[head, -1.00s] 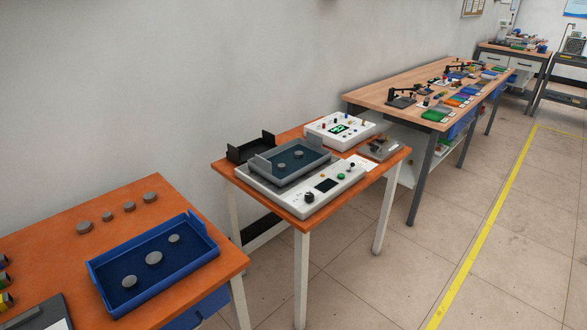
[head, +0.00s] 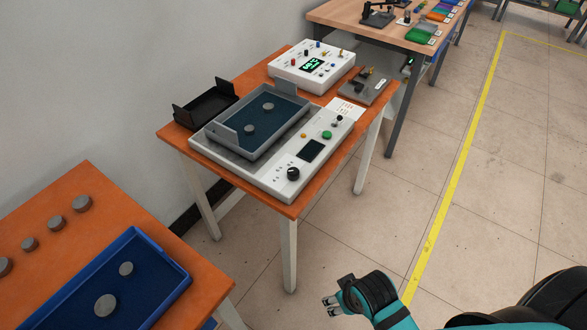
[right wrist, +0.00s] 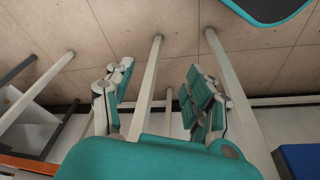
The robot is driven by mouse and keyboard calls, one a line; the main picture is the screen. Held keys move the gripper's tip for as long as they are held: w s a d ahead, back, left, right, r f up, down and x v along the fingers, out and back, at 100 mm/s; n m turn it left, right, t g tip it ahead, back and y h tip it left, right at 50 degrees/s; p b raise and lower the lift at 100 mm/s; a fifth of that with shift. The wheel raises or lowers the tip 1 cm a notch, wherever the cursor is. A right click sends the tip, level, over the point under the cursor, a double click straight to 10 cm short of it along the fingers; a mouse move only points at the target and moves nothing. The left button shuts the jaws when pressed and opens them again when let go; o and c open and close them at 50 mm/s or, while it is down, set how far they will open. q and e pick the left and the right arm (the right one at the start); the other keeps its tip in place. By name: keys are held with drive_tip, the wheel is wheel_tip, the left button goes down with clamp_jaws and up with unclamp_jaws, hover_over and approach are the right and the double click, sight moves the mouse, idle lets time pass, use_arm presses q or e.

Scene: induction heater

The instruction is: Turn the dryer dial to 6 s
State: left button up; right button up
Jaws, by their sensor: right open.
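The dryer (head: 262,165) is a white unit on the small orange table. A grey tray with a dark blue bed sits on it and holds two grey discs. Its black dial (head: 293,174) is at the front corner of the panel, with small marks too fine to read. A dark screen (head: 311,150) and a green button (head: 327,135) lie farther along the panel. My right gripper (head: 331,303) is low in front of the table, over the floor and well apart from the dial. In the right wrist view its fingers (right wrist: 160,92) are spread and empty. My left gripper is out of view.
A second white box (head: 312,66) with a lit green display stands behind the dryer. A black tray (head: 205,104) is at its left. Another orange table (head: 85,205) with a blue tray (head: 160,285) is at lower left. The floor at right is clear.

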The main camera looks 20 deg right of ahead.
wheel_tip(320, 180, up, 8)
drive_tip(key=w+a, duration=0.3)
drive_tip(key=w+a+r+n+y, duration=0.2)
drive_tip(key=w+a+r+n, duration=0.1)
drive_tip(key=w+a, duration=0.3)
wheel_tip(320, 180, up, 21)
drive_tip(key=n+g+h, duration=0.2)
drive_tip(key=n+g, duration=0.1)
hover_over(293, 171)
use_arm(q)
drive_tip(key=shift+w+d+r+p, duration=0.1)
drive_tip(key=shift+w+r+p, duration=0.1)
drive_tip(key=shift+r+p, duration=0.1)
use_arm(e)
wheel_tip(293, 171, down, 17)
drive_tip(key=shift+f, duration=0.2)
drive_tip(key=shift+c, duration=0.2)
